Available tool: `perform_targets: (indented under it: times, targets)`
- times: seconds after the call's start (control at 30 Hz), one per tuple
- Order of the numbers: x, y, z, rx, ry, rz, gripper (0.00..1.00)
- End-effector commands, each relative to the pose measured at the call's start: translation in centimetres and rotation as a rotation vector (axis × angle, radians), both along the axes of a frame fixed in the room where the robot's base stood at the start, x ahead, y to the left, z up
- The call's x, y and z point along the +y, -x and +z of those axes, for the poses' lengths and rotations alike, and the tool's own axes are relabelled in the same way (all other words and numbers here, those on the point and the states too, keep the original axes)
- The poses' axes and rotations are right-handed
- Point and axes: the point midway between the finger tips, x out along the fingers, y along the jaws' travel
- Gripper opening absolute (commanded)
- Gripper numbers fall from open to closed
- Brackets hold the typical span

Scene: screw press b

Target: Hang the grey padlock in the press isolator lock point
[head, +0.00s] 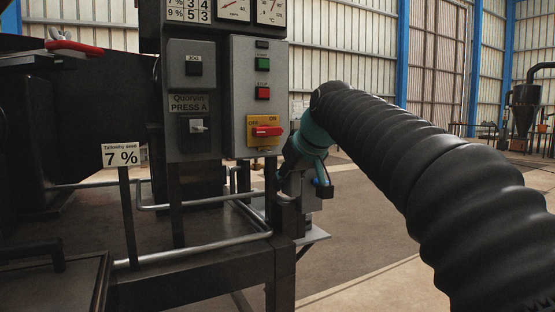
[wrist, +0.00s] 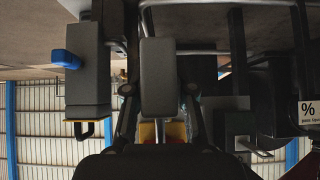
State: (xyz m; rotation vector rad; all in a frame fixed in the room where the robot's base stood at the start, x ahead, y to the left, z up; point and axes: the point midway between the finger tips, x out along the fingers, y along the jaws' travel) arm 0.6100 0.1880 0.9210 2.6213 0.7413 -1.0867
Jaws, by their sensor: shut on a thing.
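My gripper (wrist: 160,95) is shut on a plain grey block, the grey padlock (wrist: 158,78), in the wrist view. The press isolator (head: 263,131), a yellow plate with a red handle lying horizontal, is low on the grey control box in the head view. Its yellow and red also show behind the fingers in the wrist view (wrist: 174,132). In the head view my teal wrist is right of and slightly below the isolator, and the gripper is partly hidden. The lock point cannot be told apart.
The control box (head: 245,85) carries green and red buttons. A second box (head: 191,95) stands left of it. Metal rails (head: 205,245) run below. In the wrist view a grey box with a blue part (wrist: 65,59) stands left of the gripper. Open floor lies right.

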Motion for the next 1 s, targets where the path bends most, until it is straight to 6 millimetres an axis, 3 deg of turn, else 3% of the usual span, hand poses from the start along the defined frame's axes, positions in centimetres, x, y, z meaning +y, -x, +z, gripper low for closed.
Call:
perform_targets:
  times: [0.6, 1.0]
  targets:
    - [2.5, -4.1, 0.3, 0.0, 0.0, 0.0, 0.0]
    - [2.9, -4.7, 0.0, 0.0, 0.0, 0.0, 0.0]
